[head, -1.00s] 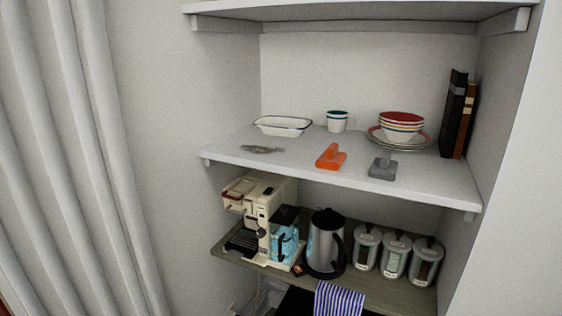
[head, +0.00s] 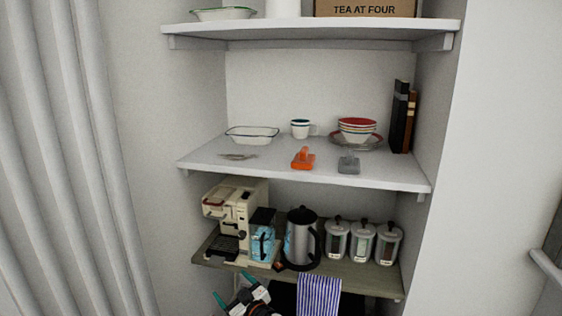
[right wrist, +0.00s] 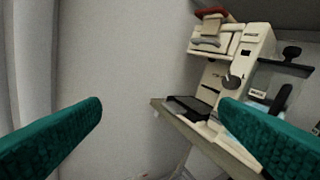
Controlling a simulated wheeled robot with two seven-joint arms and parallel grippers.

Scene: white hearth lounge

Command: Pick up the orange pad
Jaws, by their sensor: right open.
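The orange pad (head: 303,158), with a raised grip on top, lies near the front edge of the middle white shelf (head: 250,165). A grey pad (head: 348,164) of similar shape lies to its right. My right gripper (head: 234,292) is low in the head view, below the coffee machine's shelf and well below the orange pad. In the right wrist view its two green fingers (right wrist: 160,125) are wide apart with nothing between them. My left gripper is in neither view.
On the middle shelf are a small metal object (head: 238,156), a white dish (head: 252,134), a mug (head: 301,128), stacked bowls (head: 357,128) and books (head: 402,115). Below stand a coffee machine (head: 232,212), a kettle (head: 301,236) and canisters (head: 361,241). A striped towel (head: 319,295) hangs from the lower shelf.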

